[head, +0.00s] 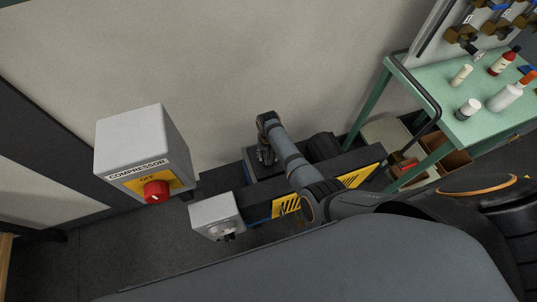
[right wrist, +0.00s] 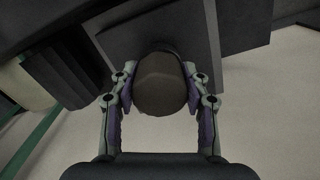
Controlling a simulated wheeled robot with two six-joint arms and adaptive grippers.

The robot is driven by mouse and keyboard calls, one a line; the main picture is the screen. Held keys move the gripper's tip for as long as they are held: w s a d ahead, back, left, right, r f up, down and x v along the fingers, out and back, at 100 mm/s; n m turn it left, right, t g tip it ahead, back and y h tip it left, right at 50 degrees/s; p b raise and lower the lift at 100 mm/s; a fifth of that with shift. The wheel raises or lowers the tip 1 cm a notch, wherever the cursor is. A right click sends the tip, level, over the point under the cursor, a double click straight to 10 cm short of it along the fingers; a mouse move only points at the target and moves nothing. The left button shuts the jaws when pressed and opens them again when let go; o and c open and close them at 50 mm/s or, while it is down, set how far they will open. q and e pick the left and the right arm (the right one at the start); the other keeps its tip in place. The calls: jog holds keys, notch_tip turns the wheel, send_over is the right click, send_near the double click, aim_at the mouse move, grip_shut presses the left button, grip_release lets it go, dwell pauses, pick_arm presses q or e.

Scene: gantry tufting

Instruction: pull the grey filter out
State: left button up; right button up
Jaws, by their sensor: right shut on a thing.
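The grey filter (right wrist: 160,84) is a rounded grey-brown piece in the middle of the right wrist view. Its end faces the camera, and a dark block (right wrist: 150,32) lies directly behind it. My right gripper (right wrist: 160,100) is shut on it, with one finger along each side. I cannot tell whether the filter still touches the block. In the head view my right gripper (head: 265,155) is low beside the dark machine (head: 335,172), and the filter cannot be made out there. My left gripper is not in view.
A grey compressor switch box (head: 143,140) with a red knob (head: 156,192) reading OFF stands at the left. A smaller grey box (head: 215,215) is on the machine's near end. A green cart (head: 450,100) with bottles stands at the right. A pale wall (head: 250,60) is close behind.

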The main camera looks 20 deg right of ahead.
jog(key=shift+n, duration=0.9)
jog(key=shift+r+n+p, duration=0.15)
jog(key=shift+n+p, duration=0.4)
jog(key=shift+n, duration=0.05)
jog(key=shift+d+n, duration=0.1)
jog(key=shift+n, duration=0.9)
